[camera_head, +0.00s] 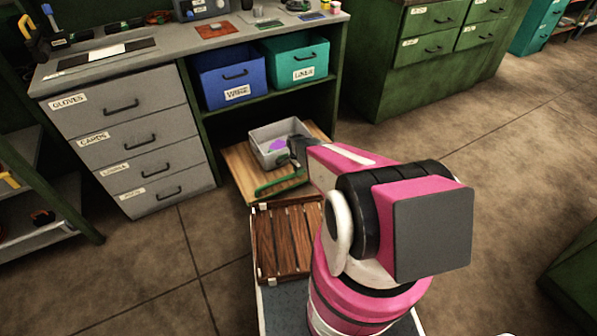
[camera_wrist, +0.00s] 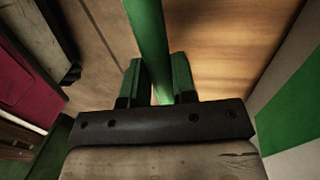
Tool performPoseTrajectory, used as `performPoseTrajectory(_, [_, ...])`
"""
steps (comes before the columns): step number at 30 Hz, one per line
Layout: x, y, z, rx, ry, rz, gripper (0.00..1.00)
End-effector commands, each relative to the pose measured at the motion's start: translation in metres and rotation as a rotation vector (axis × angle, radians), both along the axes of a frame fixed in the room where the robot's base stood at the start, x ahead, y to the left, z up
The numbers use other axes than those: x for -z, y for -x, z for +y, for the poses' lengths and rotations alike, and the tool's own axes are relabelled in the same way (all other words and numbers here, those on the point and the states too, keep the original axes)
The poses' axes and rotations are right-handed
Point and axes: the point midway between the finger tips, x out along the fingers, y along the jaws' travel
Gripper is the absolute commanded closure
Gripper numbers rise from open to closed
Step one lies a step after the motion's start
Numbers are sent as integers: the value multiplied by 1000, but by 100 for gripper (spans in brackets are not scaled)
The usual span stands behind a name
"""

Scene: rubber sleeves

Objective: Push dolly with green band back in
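The dolly (camera_head: 238,172) is a low wooden board with a green band (camera_head: 281,184) along its front edge. It sits on the floor in the bay under the bench, its front part sticking out. A grey bin (camera_head: 268,155) with something purple inside stands on it. My gripper (camera_head: 284,158) is over the dolly, beside the bin; my arm hides part of the board. In the wrist view my gripper's fingers (camera_wrist: 157,80) are apart, with the green band (camera_wrist: 150,30) running between or below them. Contact with the band cannot be told. Bare wood shows to its right.
A blue bin (camera_head: 228,85) and a teal bin (camera_head: 305,72) stand on the shelf above the dolly. Grey drawers (camera_head: 130,135) flank the bay on the left. A slatted wooden crate (camera_head: 288,238) is close in front of the dolly. Floor is clear at left and right.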

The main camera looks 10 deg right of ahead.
Motion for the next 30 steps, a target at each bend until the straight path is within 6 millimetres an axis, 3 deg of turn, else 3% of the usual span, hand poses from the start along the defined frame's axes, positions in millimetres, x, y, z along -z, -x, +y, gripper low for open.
performPoseTrajectory(8, [0, -5, 2, 0, 0, -1, 100])
performPoseTrajectory(14, [2, -31, 10, -1, -1, -3, 100])
performPoseTrajectory(30, [2, -169, 56, -1, -2, -3, 100])
